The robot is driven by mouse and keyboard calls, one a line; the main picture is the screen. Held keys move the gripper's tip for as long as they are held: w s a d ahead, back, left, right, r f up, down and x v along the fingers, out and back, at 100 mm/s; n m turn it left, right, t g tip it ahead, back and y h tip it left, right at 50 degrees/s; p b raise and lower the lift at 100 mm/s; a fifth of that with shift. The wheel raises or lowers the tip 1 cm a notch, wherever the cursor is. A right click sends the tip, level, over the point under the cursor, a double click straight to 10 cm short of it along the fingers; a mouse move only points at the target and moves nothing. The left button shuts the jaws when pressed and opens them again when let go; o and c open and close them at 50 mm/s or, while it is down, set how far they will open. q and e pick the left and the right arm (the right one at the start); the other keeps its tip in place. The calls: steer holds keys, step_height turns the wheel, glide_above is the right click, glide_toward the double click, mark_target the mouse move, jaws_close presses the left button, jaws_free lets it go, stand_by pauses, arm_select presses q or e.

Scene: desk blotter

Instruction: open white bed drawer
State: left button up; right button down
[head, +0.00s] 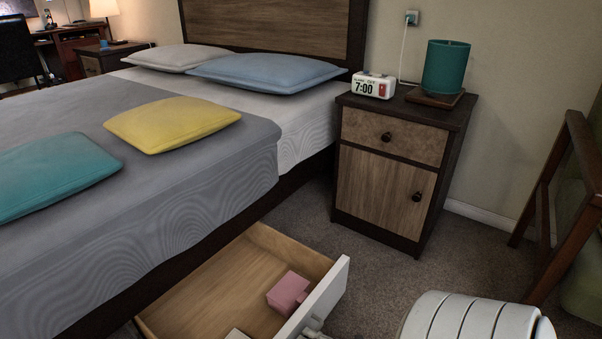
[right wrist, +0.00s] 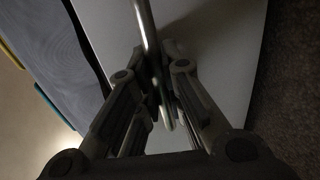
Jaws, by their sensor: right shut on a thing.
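The white bed drawer (head: 318,297) is pulled out from under the bed in the head view, with its wooden inside showing. In the right wrist view, my right gripper (right wrist: 160,88) is shut on the drawer's metal bar handle (right wrist: 146,25), in front of the white drawer face (right wrist: 215,45). In the head view my right arm comes in at the bottom right, and the hand is mostly cut off. My left gripper is not in view.
The bed (head: 185,200) with several pillows fills the left. A nightstand (head: 390,165) with a clock (head: 373,85) and a teal candle (head: 446,67) stands behind the drawer. Carpet (head: 375,275) is clear between them. A wooden frame (head: 552,215) leans at the right.

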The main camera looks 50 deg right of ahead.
steer(key=shift+s, duration=0.1)
steer(key=c, duration=1.5)
jaws_free()
steer(key=shift+s, duration=0.1)
steer(key=v, duration=1.1)
steer(key=shift+s+r, duration=0.1)
steer(key=shift+s, duration=0.25)
